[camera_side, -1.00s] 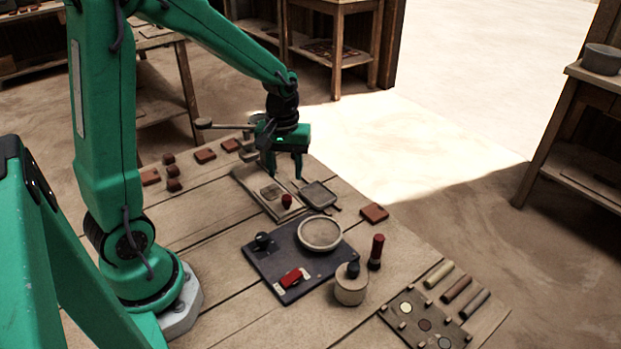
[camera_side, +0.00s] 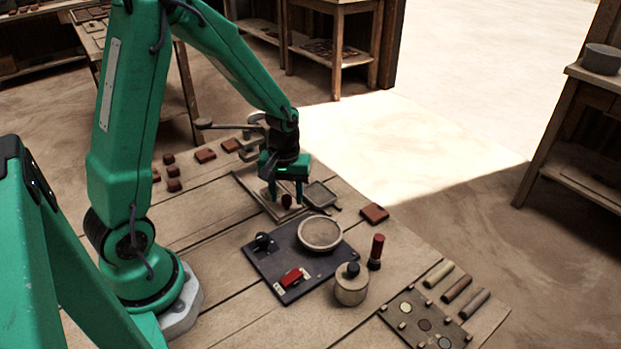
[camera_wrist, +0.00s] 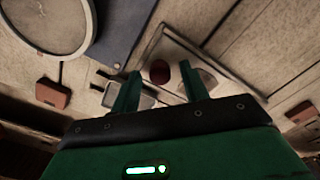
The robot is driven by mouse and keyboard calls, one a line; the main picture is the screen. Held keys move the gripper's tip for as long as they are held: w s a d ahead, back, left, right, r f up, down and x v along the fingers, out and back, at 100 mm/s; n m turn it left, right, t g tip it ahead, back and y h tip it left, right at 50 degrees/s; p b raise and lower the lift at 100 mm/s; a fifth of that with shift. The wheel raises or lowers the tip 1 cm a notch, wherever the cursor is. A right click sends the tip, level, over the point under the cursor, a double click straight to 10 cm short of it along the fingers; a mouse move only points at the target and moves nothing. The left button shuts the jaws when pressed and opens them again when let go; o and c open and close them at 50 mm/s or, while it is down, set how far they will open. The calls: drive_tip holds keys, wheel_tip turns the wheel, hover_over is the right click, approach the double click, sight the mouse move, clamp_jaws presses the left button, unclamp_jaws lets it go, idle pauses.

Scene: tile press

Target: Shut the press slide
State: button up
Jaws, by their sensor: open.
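The press slide shows as a flat tray-like piece with a raised rim (camera_side: 243,178), and it also shows in the wrist view (camera_wrist: 222,66). A dark red knob (camera_side: 287,201) stands at its near end. My gripper (camera_side: 287,197) is open, with its fingers low and on either side of the knob in the side view. In the wrist view the knob (camera_wrist: 159,71) lies between the two fingertips (camera_wrist: 160,70), with a gap on each side. I cannot tell whether a finger touches it. Part of the slide is hidden behind my gripper.
A small grey pan (camera_side: 321,194) lies close to the right of my gripper. A dark board (camera_side: 272,262) with a round dish (camera_side: 320,233) is nearer the camera. A lidded jar (camera_side: 351,289) and a red-handled stamp (camera_side: 377,250) stand beside it. Bare planks lie left of the board.

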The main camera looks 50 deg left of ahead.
clamp_jaws()
drive_tip(key=shift+a, duration=3.85)
unclamp_jaws()
drive_tip(key=shift+r, duration=0.15)
wheel_tip(320, 180, up, 8)
drive_tip(key=shift+f, duration=0.2)
